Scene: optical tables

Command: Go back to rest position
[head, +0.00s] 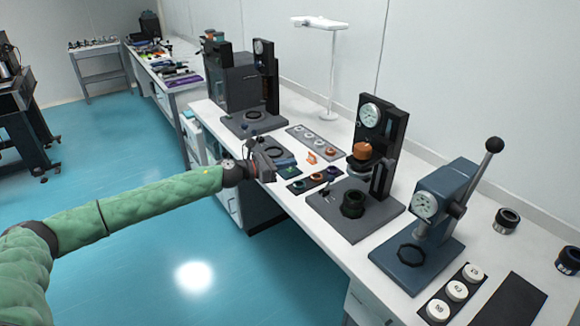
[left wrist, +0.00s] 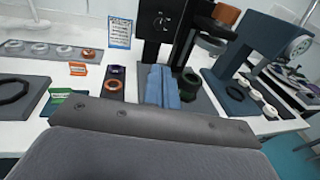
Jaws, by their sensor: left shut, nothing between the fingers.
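My left gripper (head: 267,172) is at the end of my green-sleeved arm, which reaches in from the left in the head view. It is over the front edge of the white workbench (head: 300,113), near the small dark tray of rings. In the left wrist view the two blue fingers (left wrist: 163,87) are together with nothing between them. They point toward the black dial press (head: 391,125). My right gripper is in neither view.
A blue lever press (head: 445,205) stands at the right, near a tray of white rings (head: 440,308). A black machine (head: 265,75) stands farther back. A green item (left wrist: 57,97) and an orange item (left wrist: 78,69) are close by. Blue floor (head: 150,235) is open at left.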

